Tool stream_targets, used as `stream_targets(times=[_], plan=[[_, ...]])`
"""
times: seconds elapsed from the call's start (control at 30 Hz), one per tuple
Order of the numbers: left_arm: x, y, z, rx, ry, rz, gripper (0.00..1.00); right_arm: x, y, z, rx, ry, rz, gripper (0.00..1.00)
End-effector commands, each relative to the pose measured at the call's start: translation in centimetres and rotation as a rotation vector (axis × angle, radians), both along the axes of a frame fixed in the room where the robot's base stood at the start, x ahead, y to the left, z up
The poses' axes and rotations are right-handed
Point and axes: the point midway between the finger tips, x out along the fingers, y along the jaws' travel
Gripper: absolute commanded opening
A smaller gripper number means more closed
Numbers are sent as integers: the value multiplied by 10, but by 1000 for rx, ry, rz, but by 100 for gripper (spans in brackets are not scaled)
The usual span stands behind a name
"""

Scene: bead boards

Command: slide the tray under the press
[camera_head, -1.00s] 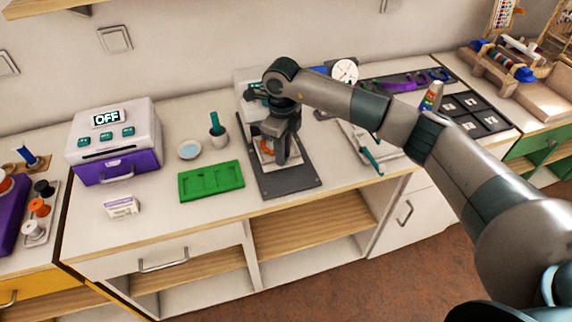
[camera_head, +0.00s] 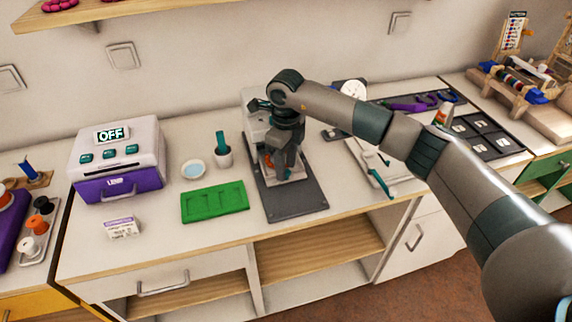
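The press stands at the back of the counter, with a pale body (camera_head: 252,122) and a dark grey base plate (camera_head: 298,205) that reaches toward the front. A small pale tray (camera_head: 294,178) with something orange on it lies on the base plate, partly covered by my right gripper. My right gripper (camera_head: 279,168) points down at the tray from above. Its fingertips are hidden against the tray, so I cannot tell whether they grip it. My arm also hides much of the press head. My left gripper is not in view.
A white and purple machine (camera_head: 118,160) reading OFF stands further left. A white board with a teal handle (camera_head: 380,190) lies to the right.

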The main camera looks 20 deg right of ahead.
Motion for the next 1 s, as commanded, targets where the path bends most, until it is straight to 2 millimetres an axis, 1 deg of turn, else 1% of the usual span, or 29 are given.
stream_targets(times=[0.17,0.27,0.37,0.57,0.63,0.7,0.77,0.8,0.87,1.0], plan=[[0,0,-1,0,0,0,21,0,0,2,0,1,1,38],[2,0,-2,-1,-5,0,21,0,0,8,-1,1,1,38],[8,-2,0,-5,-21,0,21,0,0,18,-1,-1,1,38],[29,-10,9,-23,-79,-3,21,1,0,50,0,-1,1,38],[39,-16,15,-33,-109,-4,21,1,0,63,-1,-4,1,38],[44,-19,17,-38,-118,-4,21,1,0,78,-1,-2,0,38],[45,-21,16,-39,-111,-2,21,1,0,90,0,-3,1,38],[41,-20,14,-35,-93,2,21,1,0,99,0,-3,1,38],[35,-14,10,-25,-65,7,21,1,0,111,1,-4,1,38],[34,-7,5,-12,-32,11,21,2,1,137,1,-2,1,38]])
